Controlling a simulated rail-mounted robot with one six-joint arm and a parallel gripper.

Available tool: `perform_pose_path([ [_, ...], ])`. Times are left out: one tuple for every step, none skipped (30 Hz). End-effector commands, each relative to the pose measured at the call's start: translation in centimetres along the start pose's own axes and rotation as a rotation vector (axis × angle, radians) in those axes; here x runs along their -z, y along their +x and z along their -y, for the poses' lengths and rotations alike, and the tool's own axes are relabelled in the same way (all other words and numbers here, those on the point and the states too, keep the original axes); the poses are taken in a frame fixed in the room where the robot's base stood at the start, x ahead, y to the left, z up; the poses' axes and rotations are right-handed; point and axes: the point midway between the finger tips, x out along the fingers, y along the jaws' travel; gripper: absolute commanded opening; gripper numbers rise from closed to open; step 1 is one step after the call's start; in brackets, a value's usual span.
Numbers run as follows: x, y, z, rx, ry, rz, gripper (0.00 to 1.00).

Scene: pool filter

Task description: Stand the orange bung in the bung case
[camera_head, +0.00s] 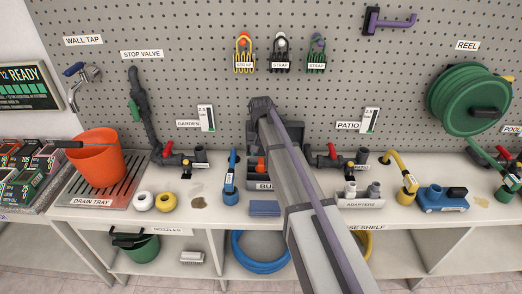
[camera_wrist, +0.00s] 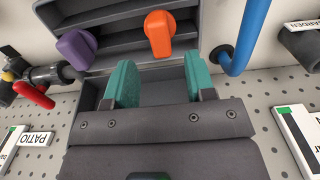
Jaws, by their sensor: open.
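The dark bung case (camera_head: 265,185), its label partly covered, stands on the bench behind my arm. In the wrist view its grey stepped ledges (camera_wrist: 120,12) fill the top. The orange bung (camera_wrist: 159,32) is at the case, with its narrower end pointing down in that picture. The orange also shows in the head view (camera_head: 261,163). A purple bung (camera_wrist: 76,48) is to its left in the wrist view. My gripper (camera_wrist: 160,80) is open and empty, teal fingers apart, with the orange bung just beyond the gap. My arm hides the fingertips in the head view.
A blue pipe (camera_wrist: 248,38) rises close beside the case. Red-handled valves (camera_head: 329,160) stand on its other side. A blue block (camera_head: 264,208) lies in front. An orange bucket (camera_head: 97,160) on the drain tray and white rings (camera_head: 144,201) are further left.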

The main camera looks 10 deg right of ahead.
Motion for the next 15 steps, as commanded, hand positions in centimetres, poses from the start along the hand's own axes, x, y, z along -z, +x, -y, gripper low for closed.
perform_pose_path([
  [0.0, -3.0, 0.0, 0.0, 0.0, 0.0, 0.5],
  [0.0, -3.8, 0.0, 0.0, 0.0, 0.0, 0.5],
  [0.0, -4.7, 0.0, 0.0, 0.0, 0.0, 0.5],
  [0.0, -5.2, 0.0, 0.0, 0.0, 0.0, 0.5],
  [0.0, -5.7, 0.0, 0.0, 0.0, 0.0, 0.5],
  [0.0, -6.1, 0.0, 0.0, 0.0, 0.0, 0.5],
  [0.0, -6.3, 0.0, 0.0, 0.0, 0.0, 0.5],
  [0.0, -6.4, 0.0, 0.0, 0.0, 0.0, 0.5],
  [0.0, -6.5, 0.0, 0.0, 0.0, 0.0, 0.5],
  [0.0, -6.4, 0.0, 0.0, 0.0, 0.0, 0.5],
  [0.0, -6.3, 0.0, 0.0, 0.0, 0.0, 0.5],
  [-0.4, -6.2, -0.1, 0.0, -0.002, 0.0, 0.5],
  [-1.3, -6.1, -0.3, 0.0, -0.007, 0.0, 0.5],
  [-2.7, -6.1, -0.6, 0.0, -0.016, 0.0, 0.5],
  [-5.4, -6.1, -1.3, 0.0, -0.035, 0.0, 0.5],
])
